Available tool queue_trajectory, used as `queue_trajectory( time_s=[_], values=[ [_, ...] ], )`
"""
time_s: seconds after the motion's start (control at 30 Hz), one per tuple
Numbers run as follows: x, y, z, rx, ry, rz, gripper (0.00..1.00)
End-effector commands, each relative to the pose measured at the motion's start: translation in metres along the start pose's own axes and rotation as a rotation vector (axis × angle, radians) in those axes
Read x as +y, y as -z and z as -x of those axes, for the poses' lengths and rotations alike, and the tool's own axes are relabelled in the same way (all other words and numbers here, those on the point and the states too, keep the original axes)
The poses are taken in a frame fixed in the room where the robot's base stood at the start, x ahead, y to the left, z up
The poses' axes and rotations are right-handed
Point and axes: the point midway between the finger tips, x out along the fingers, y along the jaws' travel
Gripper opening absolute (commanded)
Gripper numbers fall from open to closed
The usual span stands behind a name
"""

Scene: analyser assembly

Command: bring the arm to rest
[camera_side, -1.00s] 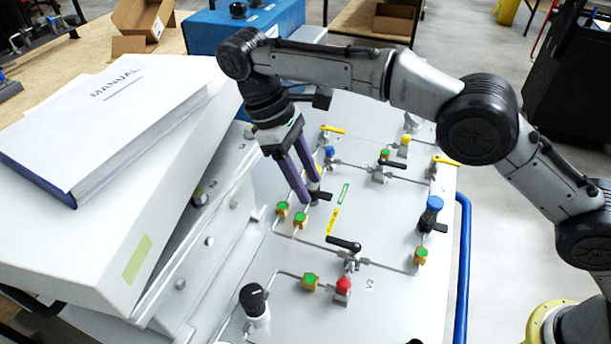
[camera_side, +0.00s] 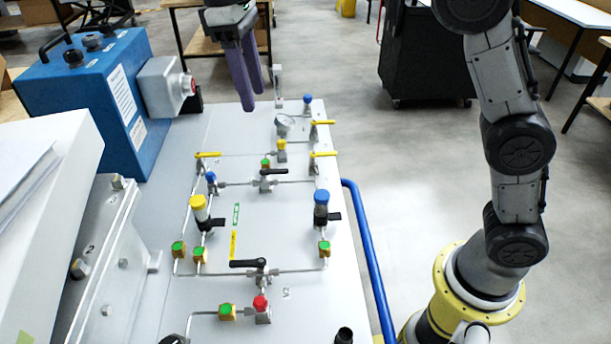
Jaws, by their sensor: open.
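My gripper (camera_side: 246,95) hangs at the top of the side view with its two purple fingers pointing down. The fingers are apart, with nothing between them. In the picture it appears above the far end of the white analyser panel (camera_side: 190,300), clear of the valves and tubing. My upper arm links stand at the right, and the link joining them to the gripper is out of the frame. On the panel are a yellow-capped part (camera_side: 200,208), a blue-capped part (camera_side: 321,206) and a black-handled valve (camera_side: 259,265).
A blue box (camera_side: 85,90) with a grey side unit (camera_side: 166,87) stands left of my gripper. A white case (camera_side: 50,190) fills the left edge. A blue rail (camera_side: 369,260) runs along the panel's right side. Open floor lies beyond, with a black cabinet (camera_side: 425,50) behind.

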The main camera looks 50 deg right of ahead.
Motion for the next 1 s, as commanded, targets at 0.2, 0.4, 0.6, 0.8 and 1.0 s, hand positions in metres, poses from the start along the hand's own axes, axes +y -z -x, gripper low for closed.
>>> queue_trajectory(
  time_s=[0.2,0.4,0.6,0.8,1.0],
  values=[
    [0.032,-0.086,0.028,0.132,-0.004,-0.134,0.5],
    [0.042,-0.16,0.023,0.252,-0.019,-0.251,0.5],
    [0.036,-0.225,-0.009,0.372,-0.04,-0.37,0.5],
    [0.022,-0.27,-0.067,0.483,-0.064,-0.476,0.5],
    [0.011,-0.283,-0.124,0.537,-0.067,-0.524,0.5]
  ],
)
